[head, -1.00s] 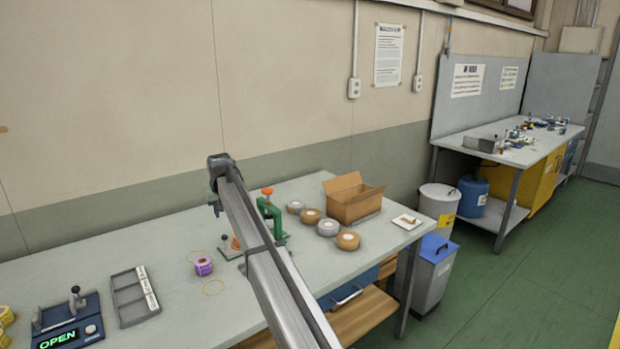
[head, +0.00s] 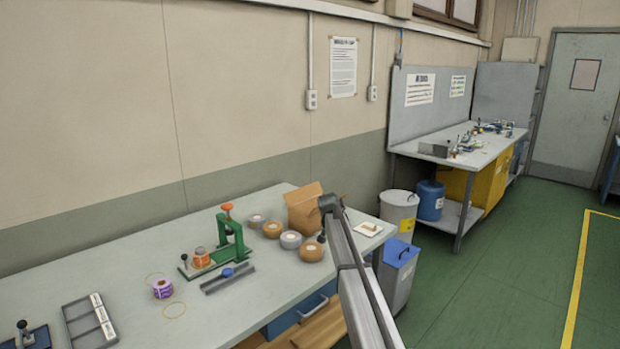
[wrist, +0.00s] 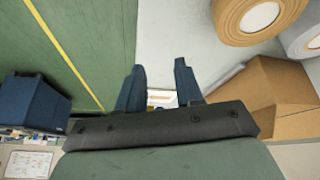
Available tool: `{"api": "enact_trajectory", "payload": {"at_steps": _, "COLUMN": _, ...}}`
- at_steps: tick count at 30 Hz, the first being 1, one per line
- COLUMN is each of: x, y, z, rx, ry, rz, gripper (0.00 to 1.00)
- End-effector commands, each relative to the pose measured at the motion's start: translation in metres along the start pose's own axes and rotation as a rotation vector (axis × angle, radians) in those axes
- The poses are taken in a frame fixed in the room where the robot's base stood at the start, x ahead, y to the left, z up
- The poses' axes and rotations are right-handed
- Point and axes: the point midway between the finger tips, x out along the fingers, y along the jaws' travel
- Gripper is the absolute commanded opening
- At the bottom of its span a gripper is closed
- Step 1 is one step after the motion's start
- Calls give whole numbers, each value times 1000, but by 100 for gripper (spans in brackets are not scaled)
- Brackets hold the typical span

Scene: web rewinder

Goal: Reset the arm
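My arm reaches up from the bottom of the head view, and its wrist is beside the open cardboard box (head: 303,207) at the bench's right end. In the wrist view my gripper (wrist: 159,70) has its two dark fingers apart with nothing held between them. The same box (wrist: 270,95) is right of the fingers, with a tan tape roll (wrist: 246,16) above it. A small white patch shows between the fingers; I cannot tell what it is. In the head view the fingers are too small to make out.
The long bench (head: 130,250) carries a green clamp press (head: 230,237), a grey rail (head: 228,279), a purple roll (head: 162,288), a sorting tray (head: 90,320) and several tape rolls. A white card (head: 369,229) lies right of my wrist. Bins (head: 398,270) stand off the bench's right end.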

Motion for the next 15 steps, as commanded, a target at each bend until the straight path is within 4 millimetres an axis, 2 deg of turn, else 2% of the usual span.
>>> {"api": "enact_trajectory", "payload": {"at_steps": 1, "x": 21, "y": 30, "z": 8, "rx": 25, "ry": -10, "rz": 24, "gripper": 36}}
{"api": "enact_trajectory", "payload": {"at_steps": 5, "x": 67, "y": 93, "z": 27, "rx": 71, "ry": -33, "rz": 79, "gripper": 36}}
{"api": "enact_trajectory", "payload": {"at_steps": 8, "x": 102, "y": 139, "z": 49, "rx": 98, "ry": -56, "rz": 116, "gripper": 36}}
{"api": "enact_trajectory", "payload": {"at_steps": 11, "x": 134, "y": 184, "z": 77, "rx": 118, "ry": -84, "rz": 154, "gripper": 36}}
{"api": "enact_trajectory", "payload": {"at_steps": 15, "x": 176, "y": 242, "z": 126, "rx": 137, "ry": -130, "rz": 198, "gripper": 36}}
